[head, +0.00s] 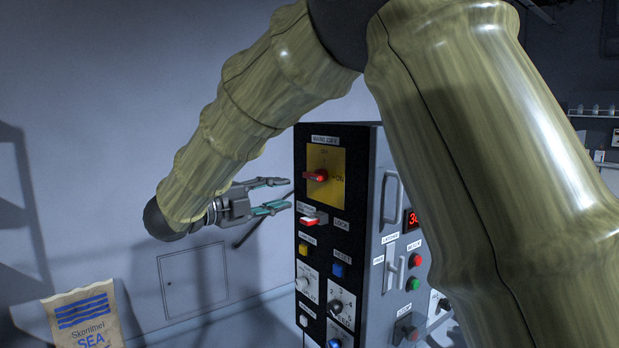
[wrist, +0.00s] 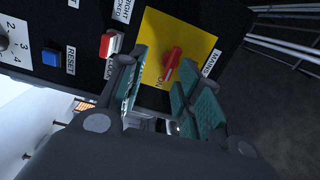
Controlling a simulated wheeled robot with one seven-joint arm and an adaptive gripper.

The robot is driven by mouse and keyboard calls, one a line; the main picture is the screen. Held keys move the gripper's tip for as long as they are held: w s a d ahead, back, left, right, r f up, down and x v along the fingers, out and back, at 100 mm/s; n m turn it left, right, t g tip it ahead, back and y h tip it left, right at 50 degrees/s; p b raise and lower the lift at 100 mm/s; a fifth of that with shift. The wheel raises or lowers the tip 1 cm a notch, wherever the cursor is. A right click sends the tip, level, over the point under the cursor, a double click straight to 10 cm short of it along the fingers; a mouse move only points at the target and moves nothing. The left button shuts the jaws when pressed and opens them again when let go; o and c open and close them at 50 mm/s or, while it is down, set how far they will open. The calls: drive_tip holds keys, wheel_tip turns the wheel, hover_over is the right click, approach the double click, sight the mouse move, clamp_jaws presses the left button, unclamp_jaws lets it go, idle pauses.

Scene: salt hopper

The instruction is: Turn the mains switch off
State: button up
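The mains switch (head: 317,175) is a red rotary handle on a yellow plate (head: 326,157) at the top of the black panel front. Its handle lies roughly level, pointing toward the ON mark at the right. In the wrist view the red handle (wrist: 172,62) shows between the fingertips, in front of them. My gripper (head: 283,194) is open and empty, just left of the panel and pointing at it; its teal pads also show in the wrist view (wrist: 167,72). They appear apart from the handle. A red and white lock slider (head: 310,221) sits below the yellow plate.
The panel also carries a yellow button (head: 303,249), a blue reset button (head: 338,270) and dials (head: 340,306). The cabinet's grey side has a handle (head: 391,197) and a lever (head: 391,268). A paper sack (head: 83,318) stands at lower left.

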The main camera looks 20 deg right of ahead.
sight(310, 177)
drive_tip(key=shift+m+g, duration=0.5)
drive_tip(key=shift+m, duration=0.2)
drive_tip(key=w+d+r+p, duration=0.1)
drive_tip(key=d, duration=0.2)
drive_tip(key=d+p, duration=0.1)
drive_tip(key=d, duration=0.2)
drive_tip(key=w+d+r+p, duration=0.1)
drive_tip(key=d, duration=0.2)
drive_tip(key=shift+w+d+r, duration=0.25)
drive_tip(key=shift+w+r, duration=0.1)
drive_tip(key=shift+c, duration=0.2)
drive_tip(key=c, duration=0.7)
